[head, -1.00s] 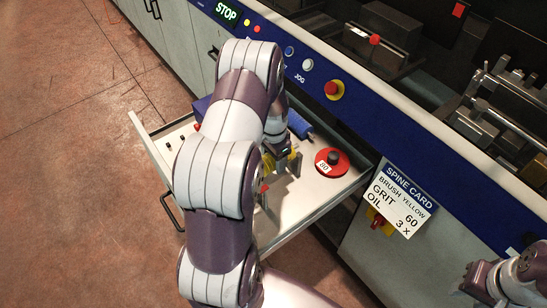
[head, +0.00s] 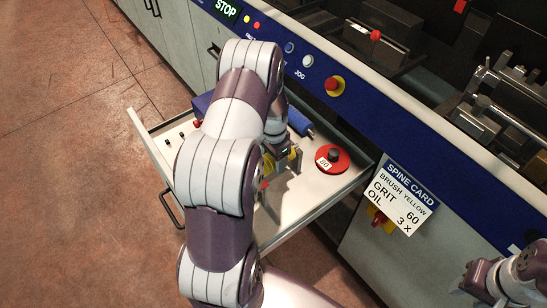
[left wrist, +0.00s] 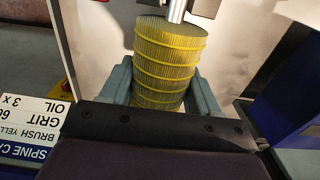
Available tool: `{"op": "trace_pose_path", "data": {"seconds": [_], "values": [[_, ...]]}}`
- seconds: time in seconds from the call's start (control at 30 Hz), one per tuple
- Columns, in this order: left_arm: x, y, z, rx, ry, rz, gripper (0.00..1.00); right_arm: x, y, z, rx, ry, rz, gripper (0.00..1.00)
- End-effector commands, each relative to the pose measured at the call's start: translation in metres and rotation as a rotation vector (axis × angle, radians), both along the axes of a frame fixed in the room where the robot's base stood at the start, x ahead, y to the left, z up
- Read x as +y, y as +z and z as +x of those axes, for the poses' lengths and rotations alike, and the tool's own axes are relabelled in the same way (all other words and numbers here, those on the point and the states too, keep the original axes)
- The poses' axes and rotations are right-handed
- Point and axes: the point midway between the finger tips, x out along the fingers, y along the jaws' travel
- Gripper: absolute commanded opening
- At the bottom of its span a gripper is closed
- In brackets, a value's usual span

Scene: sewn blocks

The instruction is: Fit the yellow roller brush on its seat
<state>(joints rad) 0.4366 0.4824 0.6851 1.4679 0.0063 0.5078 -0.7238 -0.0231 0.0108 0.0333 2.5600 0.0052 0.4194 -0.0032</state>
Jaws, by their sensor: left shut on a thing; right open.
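The yellow roller brush (left wrist: 165,62), a ribbed yellow-and-grey cylinder, stands between the fingers of my left gripper (left wrist: 163,95) in the left wrist view. The gripper is shut on it. A metal shaft shows at the brush's far end. In the head view my left gripper (head: 285,160) is over the open drawer, and my left arm hides much of the brush (head: 268,163). Only part of my right gripper (head: 485,280) shows at the lower right; it is open and apart from everything. I cannot tell which part is the seat.
A spine card (head: 402,199) reads brush yellow, grit 60, oil 3 x. Metal machine parts (head: 490,90) lie behind the blue control panel (head: 370,130).

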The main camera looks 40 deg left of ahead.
Motion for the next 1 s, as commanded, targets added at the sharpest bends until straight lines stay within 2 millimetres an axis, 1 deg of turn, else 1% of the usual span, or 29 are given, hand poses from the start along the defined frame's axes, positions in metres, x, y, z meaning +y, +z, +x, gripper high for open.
{"op": "trace_pose_path", "data": {"seconds": [0.47, 0.8, 1.0], "values": [[0.0, -0.0005, 0.0002, 0.0, 0.0, 0.0, 0.24, 0.0, -0.0004, -0.0001, 0.0, 0.0, 0.0, 0.43], [0.0001, -0.0087, 0.0002, 0.0, 0.0, 0.0, 0.24, 0.0, -0.0047, 0.0001, 0.0, 0.0, 0.0, 0.43], [0.0001, -0.009, 0.0002, 0.0, 0.0, 0.0, 0.24, 0.0, -0.0045, -0.0001, 0.0, 0.0, 0.0, 0.43]]}}
